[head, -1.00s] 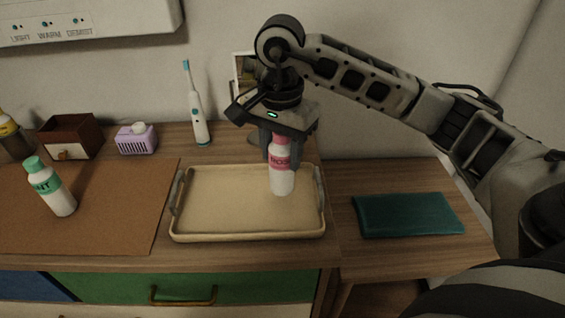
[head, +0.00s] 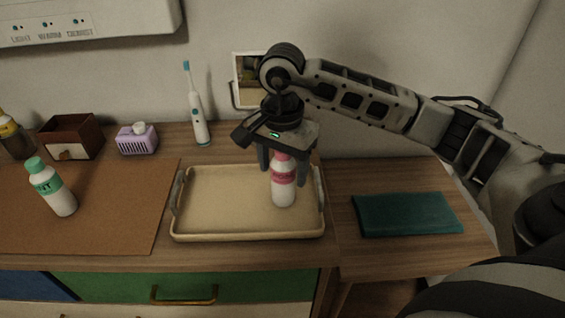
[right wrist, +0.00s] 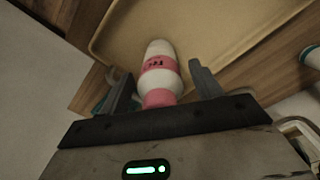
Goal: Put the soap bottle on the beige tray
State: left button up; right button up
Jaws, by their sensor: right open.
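A white bottle with a pink cap and pink label (head: 284,190) stands upright on the right part of the beige tray (head: 215,234). My right gripper (head: 284,178) is above and around its top, with a finger on each side. In the right wrist view the bottle (right wrist: 160,72) lies between the two open fingers (right wrist: 164,88), with a gap on both sides. The pink label's text is too small to read surely. A second white bottle with a green cap (head: 52,188) stands on the brown mat at the left. My left gripper is not in view.
The brown mat (head: 110,215) covers the left counter. A toothbrush (head: 197,110), a purple box (head: 138,140) and a dark brown box (head: 72,137) stand along the back. A folded teal cloth (head: 407,214) lies right of the tray. The tray's left part is clear.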

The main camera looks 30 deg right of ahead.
jog(key=shift+r, duration=0.5)
notch_tip(320, 180, up, 11)
jog(key=shift+f, duration=0.1)
jog(key=shift+r, duration=0.3)
jog(key=shift+f, duration=0.1)
